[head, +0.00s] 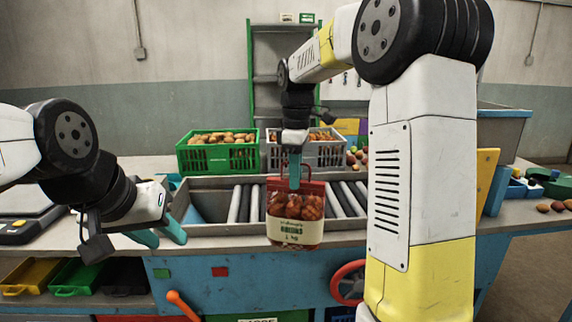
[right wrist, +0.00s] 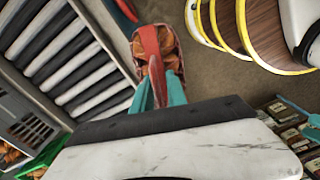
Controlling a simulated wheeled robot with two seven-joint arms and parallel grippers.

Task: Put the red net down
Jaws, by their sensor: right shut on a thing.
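The red net (head: 296,213) is a small net bag of brown-orange produce with a pale paper label and a red handle. It hangs upright in front of the roller conveyor at the front edge of the bench. My right gripper (head: 294,172) points down and is shut on its red handle. In the right wrist view the teal fingers of my right gripper (right wrist: 160,92) close around the red strap, with the net (right wrist: 168,42) beyond them. My left gripper (head: 160,236) is at the left over the bench's front edge, its teal fingers apart and empty.
A roller conveyor (head: 238,200) runs along the bench behind the net. A green crate (head: 218,157) and a grey crate (head: 305,155) of produce stand behind it. A scale (head: 25,215) sits at the left. A red handwheel (head: 347,283) is on the bench front.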

